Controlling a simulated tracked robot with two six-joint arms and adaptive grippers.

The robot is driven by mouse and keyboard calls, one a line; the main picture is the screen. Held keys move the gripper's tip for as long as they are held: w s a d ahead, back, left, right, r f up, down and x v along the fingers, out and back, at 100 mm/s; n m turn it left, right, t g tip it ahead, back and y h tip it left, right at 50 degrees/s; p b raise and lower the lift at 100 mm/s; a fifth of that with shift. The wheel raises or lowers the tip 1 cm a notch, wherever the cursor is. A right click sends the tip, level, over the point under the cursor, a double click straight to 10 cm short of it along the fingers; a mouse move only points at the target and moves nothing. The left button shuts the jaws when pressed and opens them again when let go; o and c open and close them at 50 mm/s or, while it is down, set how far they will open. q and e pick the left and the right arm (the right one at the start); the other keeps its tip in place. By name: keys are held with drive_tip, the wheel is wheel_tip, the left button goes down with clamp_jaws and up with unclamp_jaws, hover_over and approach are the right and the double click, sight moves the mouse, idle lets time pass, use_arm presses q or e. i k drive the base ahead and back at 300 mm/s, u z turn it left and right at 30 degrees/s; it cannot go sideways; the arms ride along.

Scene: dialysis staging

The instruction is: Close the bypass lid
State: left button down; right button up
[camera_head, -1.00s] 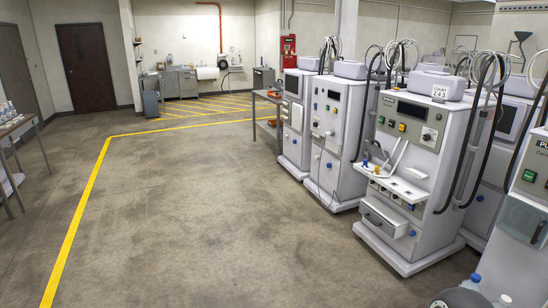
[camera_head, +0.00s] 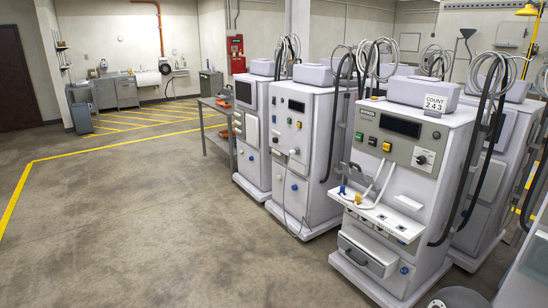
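A white dialysis machine (camera_head: 412,190) with a "COUNT 243" label (camera_head: 435,103) stands at the centre right, its front facing me. A white shelf (camera_head: 385,217) juts from its front, with a pale hose (camera_head: 384,184) and small blue and yellow fittings (camera_head: 352,194) at its left end. A small grey flap-like part (camera_head: 352,172) stands tilted behind these fittings. I cannot tell whether it is the bypass lid. A drawer with a dark handle (camera_head: 367,256) is below. Neither of my grippers is in view.
More white machines (camera_head: 299,150) stand in a row to the left, and others crowd behind and at the right edge. A grey metal table (camera_head: 217,118) stands beyond the row. The concrete floor (camera_head: 150,230) at left and front is clear.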

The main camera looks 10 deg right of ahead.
sight(357, 176)
drive_tip(key=z, duration=0.3)
drive_tip(key=i, duration=1.7)
drive_tip(key=z, duration=0.8)
drive_tip(key=i, duration=1.35)
drive_tip(key=z, duration=0.3)
